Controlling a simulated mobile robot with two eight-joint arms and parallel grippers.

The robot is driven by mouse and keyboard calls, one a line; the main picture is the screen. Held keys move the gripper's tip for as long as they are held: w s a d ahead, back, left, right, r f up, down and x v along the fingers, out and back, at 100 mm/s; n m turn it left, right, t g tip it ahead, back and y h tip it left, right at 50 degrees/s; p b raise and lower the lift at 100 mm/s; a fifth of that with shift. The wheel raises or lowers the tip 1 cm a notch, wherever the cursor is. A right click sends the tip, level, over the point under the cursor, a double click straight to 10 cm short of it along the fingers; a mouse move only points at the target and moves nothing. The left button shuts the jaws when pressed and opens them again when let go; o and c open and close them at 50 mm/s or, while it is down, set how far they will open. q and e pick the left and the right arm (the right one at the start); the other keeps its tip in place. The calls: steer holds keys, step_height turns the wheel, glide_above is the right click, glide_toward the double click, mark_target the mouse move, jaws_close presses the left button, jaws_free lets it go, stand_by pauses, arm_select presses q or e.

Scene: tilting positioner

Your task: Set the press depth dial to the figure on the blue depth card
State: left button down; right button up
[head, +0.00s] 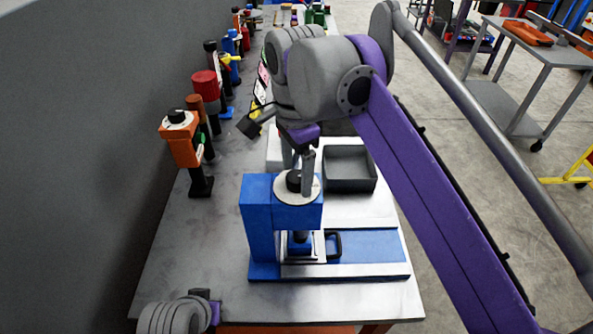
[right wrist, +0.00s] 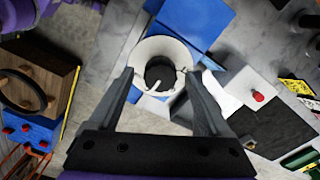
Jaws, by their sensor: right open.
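The blue press (head: 258,222) stands on the bench. On its top is the depth dial, a white disc (head: 284,194) with a black knob (head: 293,180). My right gripper (head: 298,178) is above the dial, pointing down, with its fingers apart. In the right wrist view the white dial (right wrist: 151,46) and its black knob (right wrist: 160,76) appear between the open fingers; I cannot tell whether they touch. The dial's figures are too small to read. My left gripper (head: 208,306) is low at the left, its jaws unclear. I cannot make out a blue depth card.
A grey tray (head: 372,184) stands behind the press. An orange device (head: 182,148) with its own dial is at the left, with several tools behind it. Cards (head: 263,75) are partly hidden by my right arm. Bare bench lies left of the press.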

steer(key=shift+c, duration=0.2)
jaws_close()
stand_by(0.3)
